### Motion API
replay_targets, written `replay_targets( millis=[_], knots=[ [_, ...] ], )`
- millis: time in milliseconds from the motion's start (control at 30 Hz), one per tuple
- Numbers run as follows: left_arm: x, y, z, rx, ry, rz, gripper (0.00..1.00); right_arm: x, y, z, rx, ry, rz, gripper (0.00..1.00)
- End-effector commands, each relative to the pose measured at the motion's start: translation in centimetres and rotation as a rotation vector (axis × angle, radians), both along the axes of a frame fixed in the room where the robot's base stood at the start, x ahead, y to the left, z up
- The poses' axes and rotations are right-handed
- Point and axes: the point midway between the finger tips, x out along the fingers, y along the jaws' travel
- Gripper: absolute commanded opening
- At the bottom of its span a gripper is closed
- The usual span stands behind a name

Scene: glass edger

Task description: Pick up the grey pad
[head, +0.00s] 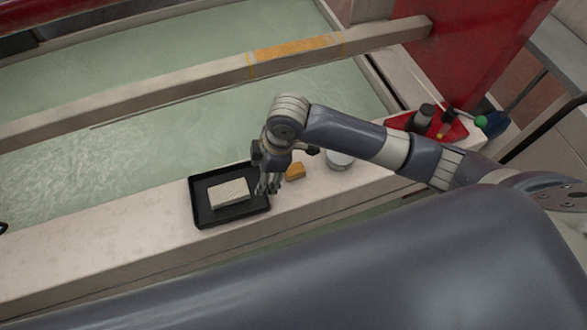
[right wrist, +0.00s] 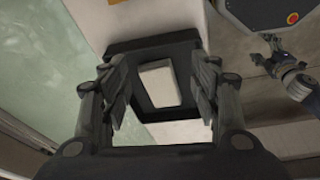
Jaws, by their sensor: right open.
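The grey pad (head: 229,193) is a pale rectangular block lying flat in a shallow black tray (head: 200,217) on the light ledge. My right gripper (head: 268,186) points down at the tray's right side, to the right of the pad. In the right wrist view the pad (right wrist: 157,84) shows between the spread fingers of my right gripper (right wrist: 162,108), apart from them, with the tray (right wrist: 150,45) around it. The right gripper is open and empty. A gripper, seemingly my left one (right wrist: 275,50), shows at the upper right of that view; its opening is unclear.
An orange block (head: 296,171) and a round light container (head: 340,160) stand on the ledge (head: 130,225) right of the tray. A red tray (head: 456,131) with bottles lies farther right. A long beam (head: 180,90) crosses behind. The ledge left of the tray is mostly clear.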

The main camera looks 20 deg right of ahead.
Motion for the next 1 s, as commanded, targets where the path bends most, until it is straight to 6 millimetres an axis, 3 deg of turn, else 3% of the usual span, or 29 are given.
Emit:
replay_targets(
  millis=[200, 400, 500, 800, 1000],
  knots=[
    [0.0, 0.0, 0.1, 0.001, 0.0, 0.0, 0.69, 2.4, -5.1, 1.9, -0.173, 0.028, 0.148, 0.57],
    [0.0, 0.1, 0.1, 0.001, -0.001, 0.0, 0.69, 3.2, -8.0, 2.9, -0.25, 0.061, 0.193, 0.57],
    [0.1, 0.1, 0.1, 0.001, -0.001, 0.0, 0.69, 3.3, -8.5, 2.6, -0.261, 0.068, 0.199, 0.57],
    [0.1, 0.1, 0.1, 0.001, -0.001, 0.0, 0.69, 3.3, -8.5, -1.8, -0.26, 0.068, 0.198, 0.57],
    [0.1, 0.1, 0.3, 0.001, -0.001, -0.001, 0.69, 3.2, -8.5, -3.2, -0.26, 0.067, 0.198, 0.57]
  ],
)
